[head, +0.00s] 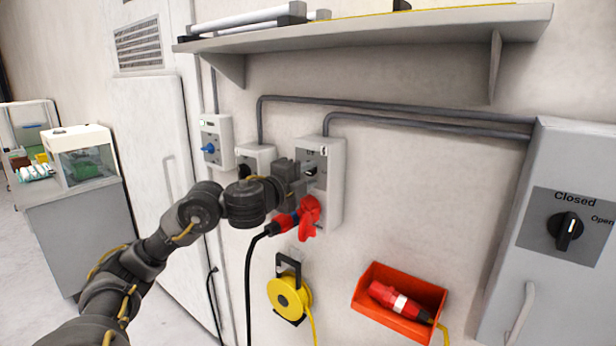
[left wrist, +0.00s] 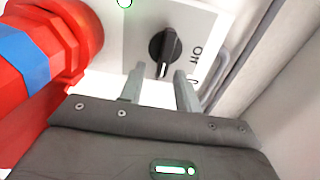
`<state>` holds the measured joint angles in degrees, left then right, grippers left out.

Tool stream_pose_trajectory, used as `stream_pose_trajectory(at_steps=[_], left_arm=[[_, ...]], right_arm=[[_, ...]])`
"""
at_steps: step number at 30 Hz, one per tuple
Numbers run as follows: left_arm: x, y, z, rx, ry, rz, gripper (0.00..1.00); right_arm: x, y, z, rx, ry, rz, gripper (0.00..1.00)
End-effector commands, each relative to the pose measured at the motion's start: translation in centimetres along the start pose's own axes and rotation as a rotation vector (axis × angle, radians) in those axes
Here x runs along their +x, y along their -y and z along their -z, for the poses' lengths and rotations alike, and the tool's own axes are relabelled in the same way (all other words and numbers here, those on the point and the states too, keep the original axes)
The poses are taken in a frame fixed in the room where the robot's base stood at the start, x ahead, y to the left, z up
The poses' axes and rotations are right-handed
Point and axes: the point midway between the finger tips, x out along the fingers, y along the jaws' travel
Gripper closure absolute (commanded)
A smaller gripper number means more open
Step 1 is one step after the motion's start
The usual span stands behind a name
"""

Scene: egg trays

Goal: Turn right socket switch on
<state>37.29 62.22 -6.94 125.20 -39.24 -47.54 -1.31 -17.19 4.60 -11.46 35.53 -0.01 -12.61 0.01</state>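The right socket box (head: 335,190) is a light grey unit on the wall, with a red plug (head: 309,218) on a black cable at its lower front. My left gripper (head: 308,172) is at this switch. Whether a finger touches the knob is unclear. My right gripper is not in view.
A shelf (head: 380,35) hangs above. Below are a yellow cable reel (head: 288,299) and an orange bin (head: 425,289). A grey cabinet marked "Closed" (head: 530,150) stands right.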

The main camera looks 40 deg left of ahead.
Motion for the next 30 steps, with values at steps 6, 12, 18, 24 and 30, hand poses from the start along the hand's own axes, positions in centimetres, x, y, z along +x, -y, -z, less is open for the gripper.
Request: stream_pose_trajectory(at_steps=[6, 12, 18, 24, 30], left_arm=[[-0.8, 0.0, -0.1, 0.003, 0.001, 0.001, 0.67], [-4.2, -0.1, -0.1, 0.009, 0.003, 0.0, 0.67], [-7.7, -0.3, -0.1, 0.009, 0.002, -0.001, 0.67], [-9.8, -0.4, -0.1, 0.004, 0.002, 0.001, 0.67], [-10.7, -0.1, 0.0, 0.001, 0.001, 0.0, 0.67]], right_arm=[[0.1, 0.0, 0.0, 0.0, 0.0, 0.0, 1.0], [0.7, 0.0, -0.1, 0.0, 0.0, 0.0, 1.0], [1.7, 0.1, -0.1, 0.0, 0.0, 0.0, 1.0], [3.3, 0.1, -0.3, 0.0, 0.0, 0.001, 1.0], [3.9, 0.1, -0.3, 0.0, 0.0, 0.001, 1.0]])
